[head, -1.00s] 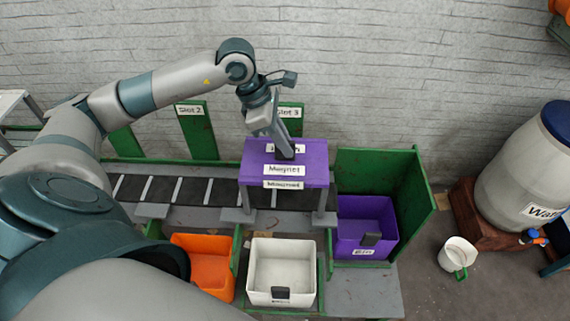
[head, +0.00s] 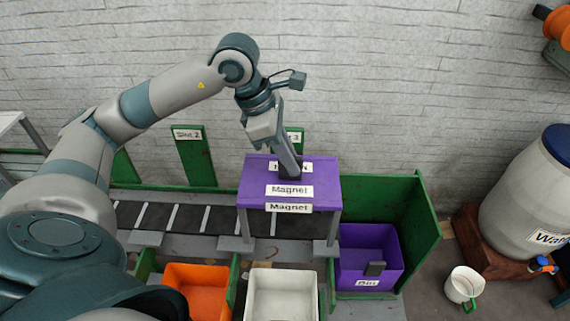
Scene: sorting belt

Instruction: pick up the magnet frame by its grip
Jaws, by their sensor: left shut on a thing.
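The magnet frame is a purple block on grey legs labelled "Magnet" (head: 253,193). It stands over the dark belt (head: 190,217) in the head view. My left gripper (head: 291,174) comes down on its top from above and is shut on its grip. The grip itself is mostly hidden by the fingers. The frame's feet appear to be at the belt's side ledges; I cannot tell whether they touch. My right gripper is not in view.
Along the front are an orange bin (head: 196,292), a white bin (head: 282,297) and a purple bin (head: 352,273). A green panel (head: 417,235) stands at the right. Slot boards, one marked "Slot 2" (head: 194,158), rise behind the belt. A barrel (head: 520,205) and white mug (head: 462,285) are far right.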

